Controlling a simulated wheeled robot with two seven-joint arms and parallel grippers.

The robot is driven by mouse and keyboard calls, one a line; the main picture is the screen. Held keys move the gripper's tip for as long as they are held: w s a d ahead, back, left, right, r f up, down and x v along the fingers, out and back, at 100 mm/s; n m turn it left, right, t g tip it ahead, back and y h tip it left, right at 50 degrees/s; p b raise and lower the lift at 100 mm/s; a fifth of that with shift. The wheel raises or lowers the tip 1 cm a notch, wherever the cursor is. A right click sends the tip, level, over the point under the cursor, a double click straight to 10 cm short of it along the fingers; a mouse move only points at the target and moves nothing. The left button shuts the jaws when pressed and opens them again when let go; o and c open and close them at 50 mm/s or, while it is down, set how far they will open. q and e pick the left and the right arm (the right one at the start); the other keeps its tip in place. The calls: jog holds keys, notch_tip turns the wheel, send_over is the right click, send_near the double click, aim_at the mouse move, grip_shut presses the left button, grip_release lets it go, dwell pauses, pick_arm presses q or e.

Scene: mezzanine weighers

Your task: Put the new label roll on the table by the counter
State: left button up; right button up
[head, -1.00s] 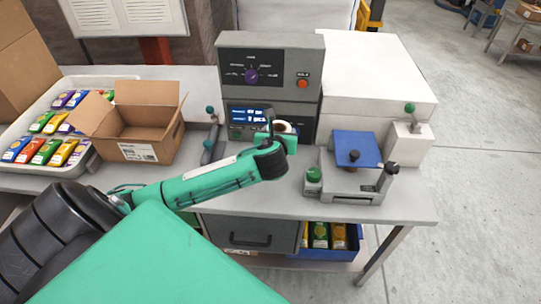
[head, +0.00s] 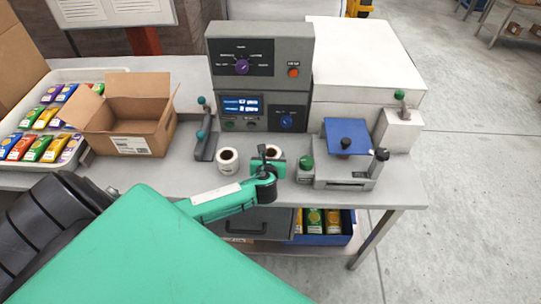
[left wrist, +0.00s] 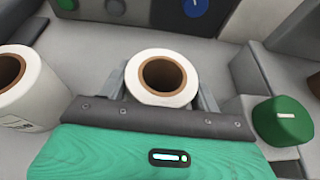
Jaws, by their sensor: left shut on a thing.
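A white label roll (head: 272,150) with a brown core is between the fingers of my left gripper (head: 270,158), which is shut on it. In the left wrist view the held roll (left wrist: 162,99) shows its open core upward between the two grey fingers. It is over the front part of the grey table (head: 405,190); I cannot tell whether its underside touches the top. A second white roll (head: 228,163) stands on the table just left of it and also shows in the left wrist view (left wrist: 38,100). My right gripper is not in view.
A grey control unit (head: 262,55) with dials and a display stands behind the rolls. A lever device (head: 205,145) is left, and a blue-topped device (head: 346,135) with a green knob is right. An open carton (head: 130,120) and a tray of packets (head: 90,76) stand farther left.

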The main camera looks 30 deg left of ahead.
pick_arm(q)
jog(key=o, duration=1)
jog(key=shift+o, duration=0.3)
jog(key=b+v, duration=0.1)
jog(key=v, duration=1)
jog(key=shift+s+d+b, duration=0.1)
jog(key=shift+b, duration=0.3)
jog(key=shift+s+d+r, duration=0.15)
jog(key=shift+s, duration=0.2)
